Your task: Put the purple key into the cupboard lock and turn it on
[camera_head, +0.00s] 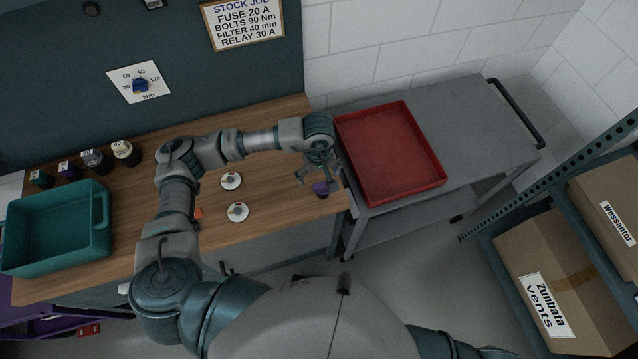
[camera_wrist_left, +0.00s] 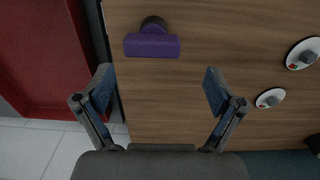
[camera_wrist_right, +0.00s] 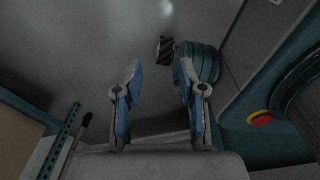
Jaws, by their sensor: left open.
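The purple key (camera_head: 321,188) lies on the wooden bench top (camera_head: 270,215) near its right end. In the left wrist view the key (camera_wrist_left: 152,46) shows a wide purple bar and a dark round part. My left gripper (camera_head: 316,177) is open above the key. In the left wrist view the fingers (camera_wrist_left: 158,78) are apart, with the key ahead of them, between their lines and not touched. My right gripper (camera_wrist_right: 159,68) shows only in its own wrist view, with its fingers apart and nothing between them. I cannot make out the cupboard lock in any view.
Two white discs with knobs (camera_head: 238,212) sit on the bench. A teal bin (camera_head: 60,257) and several small dark pots stand at its left. A red tray (camera_head: 390,150) rests on the grey cart to the right. Shelving with cardboard boxes (camera_head: 560,290) is at far right.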

